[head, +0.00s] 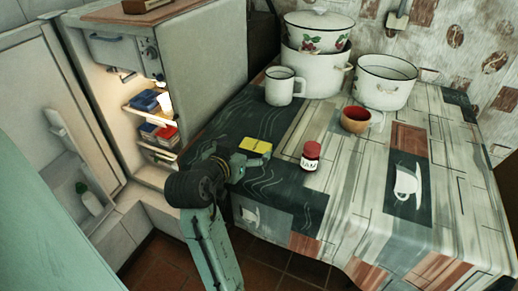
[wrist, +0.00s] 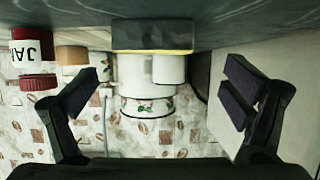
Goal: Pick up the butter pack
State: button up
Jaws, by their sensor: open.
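The butter pack (head: 255,145) is a small flat yellow block with dark markings. It lies on the dark left part of the tablecloth, near the table's left edge. My gripper (head: 238,161) is at that edge, just to the near left of the pack. In the wrist view, which is upside down, the pack (wrist: 152,38) shows its shaded side with a thin yellow edge. It is ahead of my open, empty gripper (wrist: 162,92), roughly centred between the fingers and beyond their tips.
A white mug (head: 284,86) and enamel pots (head: 385,82) stand at the back. An open fridge (head: 150,110) is left of the table. The cloth around the pack is clear.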

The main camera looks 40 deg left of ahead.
aim_at(255, 145)
jog(key=shift+d+p+x, duration=0.2)
jog(key=shift+p+x, duration=0.2)
jog(key=shift+x, duration=1.15)
jog(key=shift+d+p+x, duration=0.2)
jog(key=shift+p+x, duration=0.2)
jog(key=shift+x, duration=1.2)
jog(key=shift+f, duration=0.2)
jog(key=shift+c, duration=0.3)
jog(key=c, duration=1.3)
